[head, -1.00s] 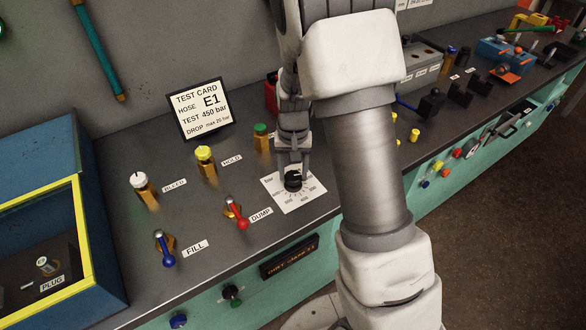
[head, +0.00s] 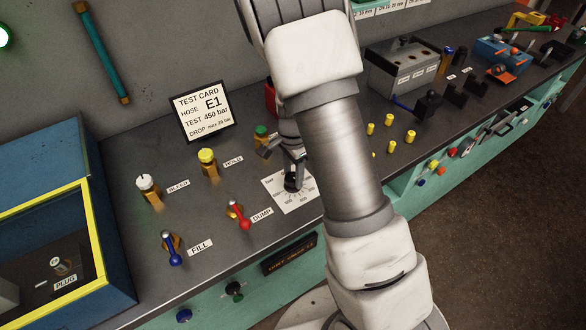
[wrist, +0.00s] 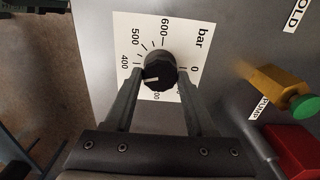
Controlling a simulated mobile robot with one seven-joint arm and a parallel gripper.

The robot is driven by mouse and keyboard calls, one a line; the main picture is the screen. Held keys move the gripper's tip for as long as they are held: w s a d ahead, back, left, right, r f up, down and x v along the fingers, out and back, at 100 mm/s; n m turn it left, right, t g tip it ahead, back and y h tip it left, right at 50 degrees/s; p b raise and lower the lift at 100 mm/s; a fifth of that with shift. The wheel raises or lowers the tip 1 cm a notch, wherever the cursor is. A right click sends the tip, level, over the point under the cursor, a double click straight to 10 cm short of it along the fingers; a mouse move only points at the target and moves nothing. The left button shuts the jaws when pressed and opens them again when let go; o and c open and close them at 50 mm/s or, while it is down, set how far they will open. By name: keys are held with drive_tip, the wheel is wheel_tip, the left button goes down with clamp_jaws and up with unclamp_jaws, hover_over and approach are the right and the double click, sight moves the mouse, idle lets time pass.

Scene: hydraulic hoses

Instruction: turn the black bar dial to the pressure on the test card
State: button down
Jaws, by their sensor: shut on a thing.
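The black bar dial (head: 292,184) stands on its white scale card on the bench, under my gripper (head: 291,160). In the wrist view the dial (wrist: 160,66) sits between the two fingers of my gripper (wrist: 160,75), which is shut on it. The dial's white mark points left, near the 400 side of the scale; its exact reading is unclear. The 400, 500, 600 and 0 labels show on the scale card (wrist: 120,25), while fingers and dial hide parts of the lower numbers. The test card (head: 206,111) reads hose E1, test 450 bar, drop max 20 bar.
The red dump lever (head: 238,214) and blue fill lever (head: 173,250) stand left of the dial. The yellow hold knob (head: 207,158), white bleed knob (head: 147,186) and green-topped pump knob (head: 261,133) are behind them. A yellow-edged blue box (head: 60,160) stands left.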

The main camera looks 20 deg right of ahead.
sight(293, 177)
drive_tip(key=m+p, duration=0.1)
drive_tip(key=m, duration=0.1)
drive_tip(key=m+p, duration=0.1)
drive_tip(key=m, duration=0.1)
drive_tip(key=shift+r+m, duration=0.2)
drive_tip(key=shift+m, duration=0.1)
drive_tip(key=shift+f+m+p, duration=0.1)
drive_tip(key=shift+m+p, duration=0.9)
drive_tip(key=shift+m, duration=0.8)
drive_tip(key=shift+c, duration=1.2)
unclamp_jaws()
wheel_tip(293, 177, up, 17)
drive_tip(key=p, duration=0.1)
drive_tip(key=shift+p, duration=0.4)
